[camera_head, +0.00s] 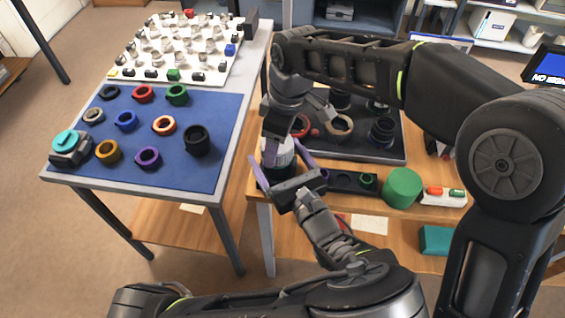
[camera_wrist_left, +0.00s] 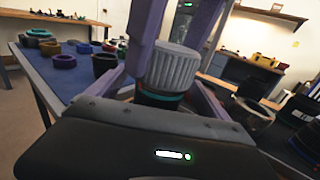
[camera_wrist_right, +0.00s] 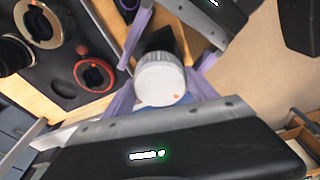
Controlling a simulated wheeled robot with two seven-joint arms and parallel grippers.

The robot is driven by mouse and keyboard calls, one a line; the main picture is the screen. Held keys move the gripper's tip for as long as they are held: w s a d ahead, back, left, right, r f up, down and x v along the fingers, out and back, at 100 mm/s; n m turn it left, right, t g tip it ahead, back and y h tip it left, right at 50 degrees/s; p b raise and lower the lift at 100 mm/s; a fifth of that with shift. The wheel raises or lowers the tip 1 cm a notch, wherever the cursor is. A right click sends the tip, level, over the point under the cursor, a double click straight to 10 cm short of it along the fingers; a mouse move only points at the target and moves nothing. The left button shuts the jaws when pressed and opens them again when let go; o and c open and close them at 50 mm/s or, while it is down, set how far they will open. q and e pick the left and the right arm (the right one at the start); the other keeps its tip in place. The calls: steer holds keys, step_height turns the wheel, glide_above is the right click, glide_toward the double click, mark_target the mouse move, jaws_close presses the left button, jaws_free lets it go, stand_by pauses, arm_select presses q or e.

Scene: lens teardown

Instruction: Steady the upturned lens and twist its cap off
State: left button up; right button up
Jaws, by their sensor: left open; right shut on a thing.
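The upturned lens stands upright at the near left corner of the wooden bench, with a ribbed light-grey cap (camera_head: 279,150) on top. In the left wrist view its black body (camera_wrist_left: 158,99) with a teal ring shows below the ribbed cap (camera_wrist_left: 173,68). My right gripper (camera_wrist_right: 162,85) comes from above and is shut on the cap, one purple finger on each side. My left gripper (camera_head: 276,157) is open, its purple fingers spread on both sides of the lens. The lens foot is mostly hidden by the left gripper.
A dark tray (camera_head: 352,152) with rings and lens parts lies behind. A green cylinder (camera_head: 403,188) and a strip of small parts stand to the right. A side table at left carries a blue mat (camera_head: 75,110) with several coloured rings and a white board (camera_head: 127,64).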

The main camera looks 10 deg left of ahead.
arm_select(q)
steer(key=shift+c, duration=0.3)
jaws_close()
arm_select(e)
steer(key=shift+n, duration=1.3)
stand_by(0.6)
steer(key=shift+n+g, duration=0.4)
steer(key=shift+n, duration=0.9)
steer(key=shift+n, duration=1.3)
